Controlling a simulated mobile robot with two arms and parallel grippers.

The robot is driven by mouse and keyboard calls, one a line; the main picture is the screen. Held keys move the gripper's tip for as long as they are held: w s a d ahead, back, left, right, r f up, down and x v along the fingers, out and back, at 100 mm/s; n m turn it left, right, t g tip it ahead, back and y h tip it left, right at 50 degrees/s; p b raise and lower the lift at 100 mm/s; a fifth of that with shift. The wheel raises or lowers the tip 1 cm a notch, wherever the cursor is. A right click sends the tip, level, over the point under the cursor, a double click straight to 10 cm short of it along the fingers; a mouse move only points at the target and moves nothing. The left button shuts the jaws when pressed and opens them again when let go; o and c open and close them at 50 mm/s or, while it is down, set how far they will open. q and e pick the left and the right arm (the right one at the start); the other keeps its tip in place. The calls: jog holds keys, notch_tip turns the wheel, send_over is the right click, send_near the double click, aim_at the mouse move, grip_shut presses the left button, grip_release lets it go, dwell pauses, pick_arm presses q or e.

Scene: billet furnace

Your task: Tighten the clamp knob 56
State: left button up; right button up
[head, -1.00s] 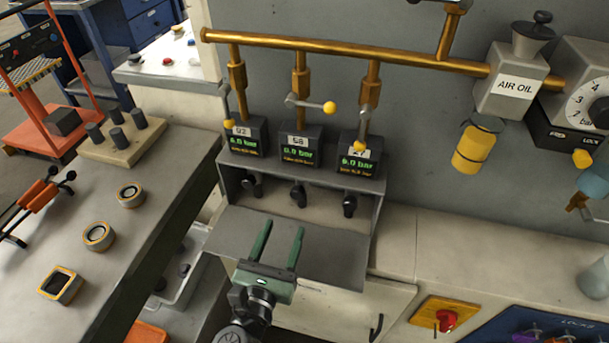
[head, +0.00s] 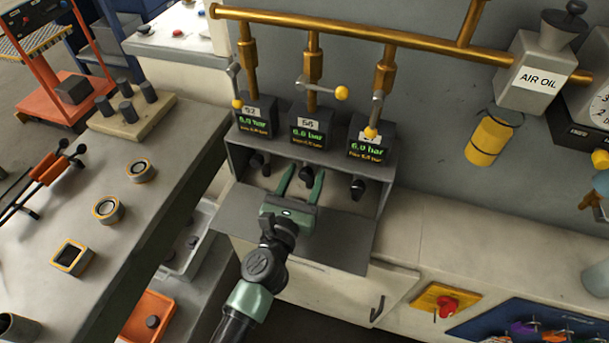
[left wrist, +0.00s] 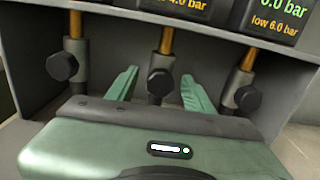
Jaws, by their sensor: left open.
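Three black clamp knobs sit in a row in the open grey cabinet, under three gauge boxes. The middle knob (head: 306,174) is below the middle box (head: 311,132), whose small label I read as 56, though it is blurred. In the left wrist view the middle knob (left wrist: 160,83) lies between the two green fingers. My left gripper (head: 301,178) is open and empty, with one finger on each side of that knob. I cannot tell whether the fingers touch it. The right gripper is not in view.
The left knob (left wrist: 62,66) and right knob (left wrist: 248,98) flank the fingers closely. A brass pipe (head: 420,42) with yellow-tipped levers runs above. The middle lever (head: 327,88) points sideways; the other two hang down. A grey shelf plate (head: 345,243) lies below.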

pick_arm(q)
grip_shut()
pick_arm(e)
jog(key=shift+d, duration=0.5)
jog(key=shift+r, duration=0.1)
pick_arm(q)
jog(key=m+p, duration=0.1)
jog(key=m, duration=0.4)
jog(key=m+p, duration=0.1)
jog(key=m, duration=0.3)
jog(key=shift+m+p, duration=0.3)
jog(key=m+p, duration=0.2)
jog(key=m, duration=0.3)
jog(key=shift+m, duration=0.4)
jog(key=shift+m+p, duration=0.3)
jog(key=shift+m, duration=0.6)
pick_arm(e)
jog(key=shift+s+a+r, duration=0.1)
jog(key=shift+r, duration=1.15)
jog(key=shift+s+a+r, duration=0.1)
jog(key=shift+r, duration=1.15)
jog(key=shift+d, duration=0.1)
pick_arm(q)
grip_release()
